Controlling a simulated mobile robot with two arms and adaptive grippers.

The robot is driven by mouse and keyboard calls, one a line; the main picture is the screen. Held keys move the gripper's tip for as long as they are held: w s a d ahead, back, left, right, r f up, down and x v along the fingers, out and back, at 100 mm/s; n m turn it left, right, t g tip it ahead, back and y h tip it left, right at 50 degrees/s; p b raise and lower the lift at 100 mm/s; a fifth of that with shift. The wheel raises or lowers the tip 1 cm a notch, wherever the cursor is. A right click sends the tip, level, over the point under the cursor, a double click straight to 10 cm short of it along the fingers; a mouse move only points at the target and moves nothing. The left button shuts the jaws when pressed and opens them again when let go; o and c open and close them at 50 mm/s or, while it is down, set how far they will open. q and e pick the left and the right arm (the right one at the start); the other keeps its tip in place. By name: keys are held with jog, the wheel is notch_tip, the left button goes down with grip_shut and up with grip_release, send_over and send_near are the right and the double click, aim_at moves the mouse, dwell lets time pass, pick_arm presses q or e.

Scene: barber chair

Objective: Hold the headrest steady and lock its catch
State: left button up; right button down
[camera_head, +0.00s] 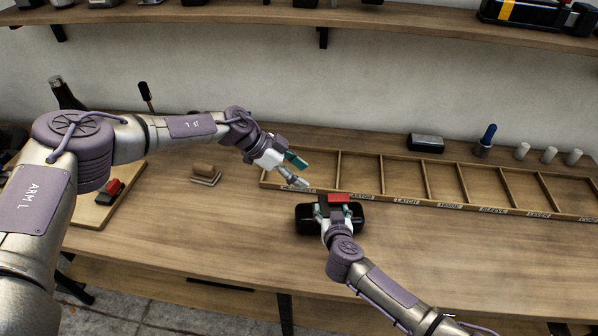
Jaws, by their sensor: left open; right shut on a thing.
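The black headrest (356,216) lies on the wooden bench in front of the divided tray. A red part (339,198), which may be its catch, shows at its upper edge. My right gripper (325,208) reaches up from below and is shut on the headrest, covering its middle. The exact finger contact is hard to make out. My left gripper (298,171) is open and empty, above and left of the headrest and apart from it. Its fingers are over the tray's front left corner. Whether the catch is locked cannot be told.
A long wooden compartment tray (408,203) with labels runs behind the headrest to the right. A brown-topped block (204,174) and a board (92,213) with a red-black item (110,190) are at left. The bench front is mostly clear.

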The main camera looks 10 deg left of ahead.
jog(key=shift+r, duration=0.1)
jog(key=shift+c, duration=0.5)
grip_release()
jog(key=shift+w, duration=0.1)
